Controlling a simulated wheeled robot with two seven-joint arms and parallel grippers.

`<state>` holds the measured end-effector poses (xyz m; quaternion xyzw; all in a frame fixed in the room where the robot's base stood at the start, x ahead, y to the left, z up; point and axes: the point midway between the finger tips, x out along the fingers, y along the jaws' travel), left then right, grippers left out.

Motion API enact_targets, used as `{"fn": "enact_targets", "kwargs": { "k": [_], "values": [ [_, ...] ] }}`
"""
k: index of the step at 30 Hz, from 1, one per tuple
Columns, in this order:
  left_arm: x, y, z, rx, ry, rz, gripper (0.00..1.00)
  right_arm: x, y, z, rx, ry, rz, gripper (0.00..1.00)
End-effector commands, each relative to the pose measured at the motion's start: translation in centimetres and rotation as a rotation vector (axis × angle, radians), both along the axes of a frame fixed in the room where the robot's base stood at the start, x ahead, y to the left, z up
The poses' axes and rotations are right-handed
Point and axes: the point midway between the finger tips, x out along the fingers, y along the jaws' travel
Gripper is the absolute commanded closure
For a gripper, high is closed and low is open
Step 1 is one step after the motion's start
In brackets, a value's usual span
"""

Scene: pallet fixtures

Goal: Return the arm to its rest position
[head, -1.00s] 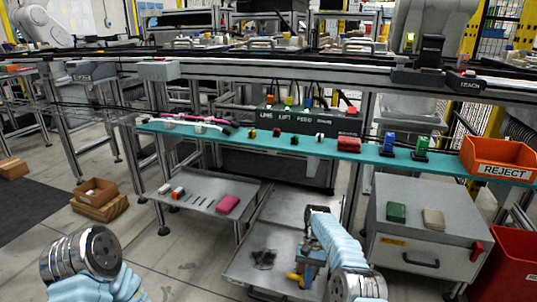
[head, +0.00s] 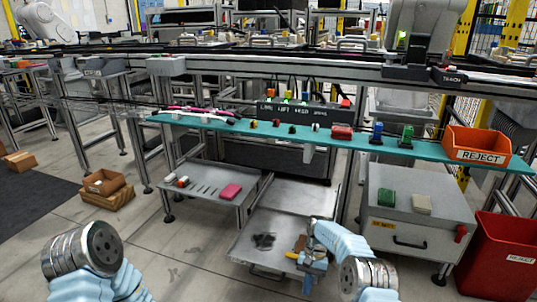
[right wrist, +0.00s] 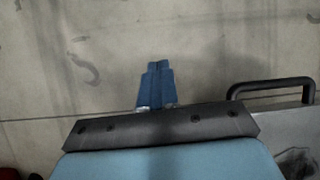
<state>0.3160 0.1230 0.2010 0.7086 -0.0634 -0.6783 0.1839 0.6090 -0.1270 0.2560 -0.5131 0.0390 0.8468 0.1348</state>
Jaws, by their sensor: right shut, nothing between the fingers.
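My right arm, in a light blue sleeve, comes in from the bottom of the head view. Its gripper (head: 311,266) points down in front of the lower grey tray (head: 243,247). In the right wrist view its two blue fingers (right wrist: 155,84) are together with nothing between them, over bare floor. My left arm shows at the lower left of the head view as a round metal joint and a blue sleeve. Its gripper is outside the frame.
A teal shelf (head: 437,153) with small coloured parts crosses ahead, with an orange REJECT bin (head: 480,157) at its right. A grey cabinet (head: 408,237) and a red bin (head: 497,255) stand at the right. Open floor (head: 175,255) lies between my arms.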

Motion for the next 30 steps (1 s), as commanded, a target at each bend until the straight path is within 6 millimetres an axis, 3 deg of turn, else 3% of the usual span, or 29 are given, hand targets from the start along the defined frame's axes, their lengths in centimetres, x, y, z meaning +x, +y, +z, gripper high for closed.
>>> {"fn": "enact_targets", "kwargs": {
  "k": [8,11,15,19,24,27,30],
  "values": [
    [-0.1,-0.1,2.2,-0.001,0.000,-0.003,0.60,-3.1,0.1,-3.0,0.063,-0.094,0.000,1.00],
    [-0.1,-0.2,3.3,-0.001,0.000,-0.004,0.60,-5.6,0.2,-4.0,0.092,-0.152,-0.001,1.00],
    [-0.2,-0.3,5.2,-0.002,-0.001,-0.006,0.60,-11.6,0.7,-4.4,0.135,-0.258,-0.003,1.00],
    [-0.2,-0.5,6.7,-0.003,0.000,-0.009,0.60,-18.1,1.1,-2.9,0.160,-0.362,-0.004,1.00],
    [-0.3,-0.6,8.1,-0.004,0.000,-0.011,0.60,-25.4,1.1,0.5,0.170,-0.473,-0.001,1.00],
    [-0.3,-0.6,8.5,-0.004,-0.001,-0.012,0.60,-28.0,1.0,2.1,0.169,-0.516,0.001,1.00],
    [-0.3,-0.6,8.6,-0.004,-0.001,-0.013,0.60,-29.3,1.0,2.9,0.168,-0.536,0.002,1.00]
  ]
}}
